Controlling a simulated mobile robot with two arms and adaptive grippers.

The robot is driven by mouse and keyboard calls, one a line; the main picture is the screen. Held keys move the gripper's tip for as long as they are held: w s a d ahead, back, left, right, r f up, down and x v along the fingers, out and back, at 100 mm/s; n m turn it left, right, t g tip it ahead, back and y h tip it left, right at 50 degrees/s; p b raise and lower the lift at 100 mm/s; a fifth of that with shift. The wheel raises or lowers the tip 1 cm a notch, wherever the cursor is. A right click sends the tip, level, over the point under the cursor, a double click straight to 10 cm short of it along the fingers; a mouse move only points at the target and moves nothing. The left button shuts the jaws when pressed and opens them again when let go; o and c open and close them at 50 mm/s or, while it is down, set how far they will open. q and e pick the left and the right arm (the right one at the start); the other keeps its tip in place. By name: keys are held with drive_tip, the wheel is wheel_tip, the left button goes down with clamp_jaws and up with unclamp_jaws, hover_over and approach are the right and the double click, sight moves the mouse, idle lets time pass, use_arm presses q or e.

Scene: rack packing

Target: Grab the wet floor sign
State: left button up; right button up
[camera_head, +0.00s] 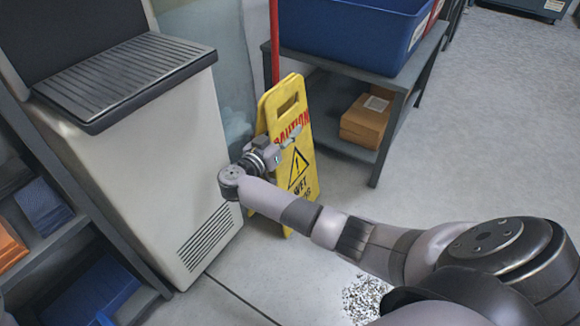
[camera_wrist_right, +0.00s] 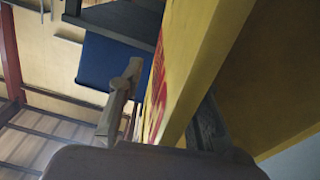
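The yellow wet floor sign (camera_head: 299,172) stands upright on the floor beside the white machine, with red and black print on its front. My right gripper (camera_head: 284,143) is at the upper part of the sign, one finger showing in front of the printed face. In the right wrist view, a yellow panel of the sign (camera_wrist_right: 201,62) runs between the two spread fingers of the gripper (camera_wrist_right: 170,90). The finger on the printed side appears apart from the panel; the other is partly hidden behind the panel's edge. My left gripper is not in view.
A white machine (camera_head: 150,170) with a grille stands left of the sign. A dark shelf unit (camera_head: 405,85) on the right holds a blue bin (camera_head: 345,35) and cardboard boxes (camera_head: 366,120). A red pole (camera_head: 274,40) rises behind the sign. Floor at right is clear.

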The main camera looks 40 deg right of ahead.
drive_tip(key=shift+w+d, duration=0.1)
drive_tip(key=shift+d, duration=0.05)
drive_tip(key=shift+r, duration=0.1)
drive_tip(key=shift+c, duration=0.2)
clamp_jaws()
idle(0.7)
drive_tip(key=shift+r, duration=0.1)
